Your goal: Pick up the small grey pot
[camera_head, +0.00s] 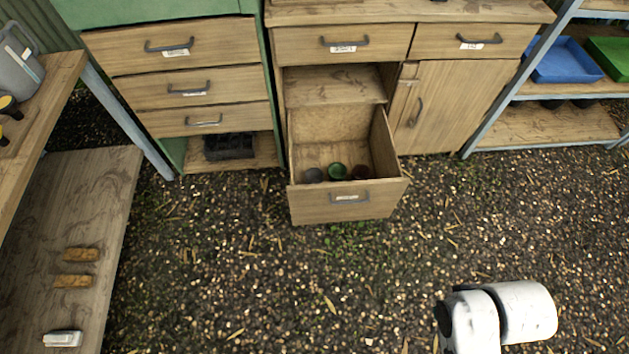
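The small grey pot (313,175) sits inside the open lower drawer (347,207) of the wooden cabinet, at the drawer's left side. A green pot (337,171) is just to its right, and a dark reddish pot (360,173) is right of that. The drawer's front panel hides the lower parts of the pots. A white part of my arm shows at the bottom right, well apart from the drawer. My gripper is not in view.
Gravel ground in front of the drawer is clear. A wooden bench (60,75) with a lower shelf (75,215) stands at the left. A green-framed drawer unit (188,84) adjoins the cabinet. Metal shelving with a blue tray (565,62) and a green tray (612,55) stands at the right.

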